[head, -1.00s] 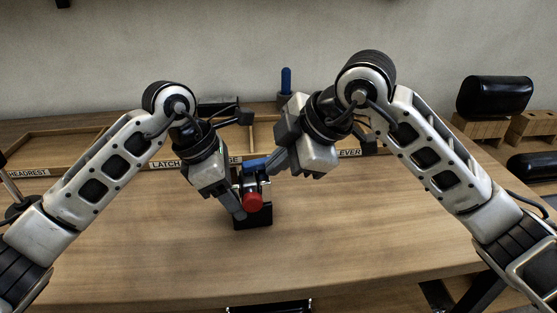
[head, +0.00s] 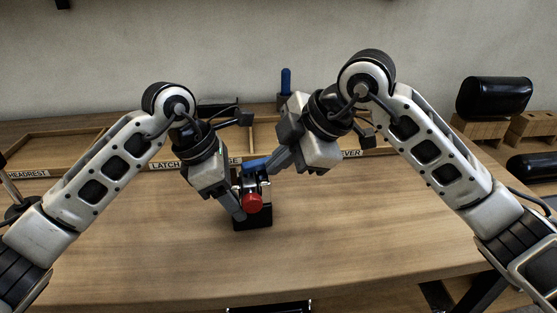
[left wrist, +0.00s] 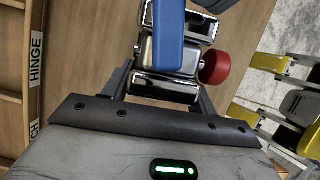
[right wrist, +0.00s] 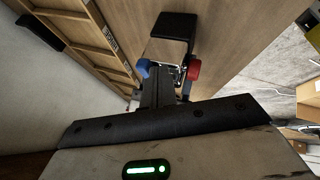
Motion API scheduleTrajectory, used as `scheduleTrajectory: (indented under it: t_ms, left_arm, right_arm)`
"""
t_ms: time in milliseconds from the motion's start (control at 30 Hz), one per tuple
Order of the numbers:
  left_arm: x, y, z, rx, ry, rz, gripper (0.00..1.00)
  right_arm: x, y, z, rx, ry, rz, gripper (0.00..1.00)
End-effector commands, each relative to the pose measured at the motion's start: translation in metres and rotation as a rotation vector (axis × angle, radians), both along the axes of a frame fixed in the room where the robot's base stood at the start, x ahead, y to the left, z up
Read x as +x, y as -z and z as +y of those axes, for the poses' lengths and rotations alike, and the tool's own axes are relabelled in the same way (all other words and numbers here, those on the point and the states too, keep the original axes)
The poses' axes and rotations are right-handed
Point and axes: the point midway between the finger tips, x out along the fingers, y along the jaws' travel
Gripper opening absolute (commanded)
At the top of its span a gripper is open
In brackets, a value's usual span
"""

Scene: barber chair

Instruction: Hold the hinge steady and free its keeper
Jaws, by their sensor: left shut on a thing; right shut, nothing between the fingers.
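The hinge (head: 250,184) is a metal piece with a blue bar and a red knob, on a black stand (head: 262,217) on the table. My left gripper (head: 239,213) is shut on the hinge; the left wrist view shows its chrome block (left wrist: 165,88) between the fingers. The blue bar (left wrist: 168,40) runs over the chrome, with the red knob (left wrist: 215,67) at its right. My right gripper (head: 271,169) is shut and empty, its tips close to the blue bar. In the right wrist view its fingers (right wrist: 160,82) partly hide the hinge. I cannot tell which part is the keeper.
A wooden tray (head: 90,152) with labelled compartments runs along the back of the table. A blue-handled tool (head: 286,82) stands behind it. Black cushions (head: 495,95) rest on wooden blocks at the right. The table front (head: 150,250) is clear.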

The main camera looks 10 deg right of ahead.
Motion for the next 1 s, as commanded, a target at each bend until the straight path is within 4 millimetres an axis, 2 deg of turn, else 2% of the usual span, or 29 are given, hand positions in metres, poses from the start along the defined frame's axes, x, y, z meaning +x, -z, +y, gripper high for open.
scheduleTrajectory:
  t_ms: [267, 800, 1000]
  left_arm:
    - [0.0, -0.002, -0.001, -0.004, 0.002, -0.002, 0.16]
    - [0.0, -0.002, -0.001, -0.004, 0.002, -0.002, 0.16]
    - [0.0, -0.002, -0.001, -0.003, 0.002, -0.002, 0.16]
  right_arm:
    - [0.009, -0.001, -0.003, 0.002, -0.143, 0.001, 0.0]
    - [0.037, -0.001, 0.001, 0.004, -0.647, 0.002, 0.0]
    - [0.046, -0.001, 0.004, 0.004, -0.687, -0.001, 0.0]
